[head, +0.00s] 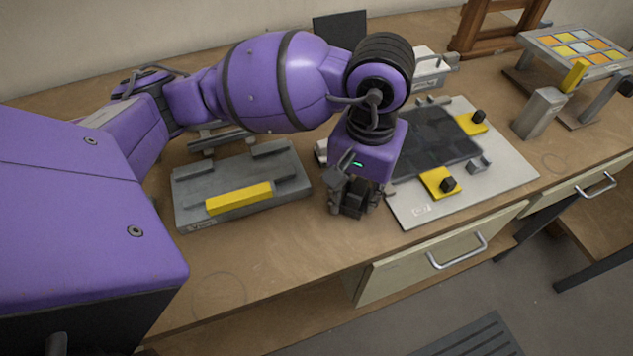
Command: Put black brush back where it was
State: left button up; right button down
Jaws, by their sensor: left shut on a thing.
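My left gripper (353,205) points down over the front part of the workbench, between the grey tray and the pale board. It is shut on a dark thing, mostly hidden by the fingers. I cannot tell for certain whether this is the black brush, and no brush shows clearly elsewhere. I cannot tell whether the held thing touches the bench. My right gripper is out of view.
A grey tray (190,191) with a yellow bar (238,198) lies left of the gripper. Right of it, a pale board (505,178) holds a dark glass pane (437,140) and yellow clamps. A grey container (539,113) and colored-tile stand (573,47) are farther right. Bench front-left is clear.

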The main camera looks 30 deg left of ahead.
aim_at(359, 189)
pick_arm(q)
jog(key=shift+f, duration=0.15)
jog(key=shift+f, duration=0.2)
jog(key=o, duration=1.2)
jog(key=shift+r, duration=0.1)
jog(key=shift+r, duration=0.1)
notch_tip(359, 189, up, 12)
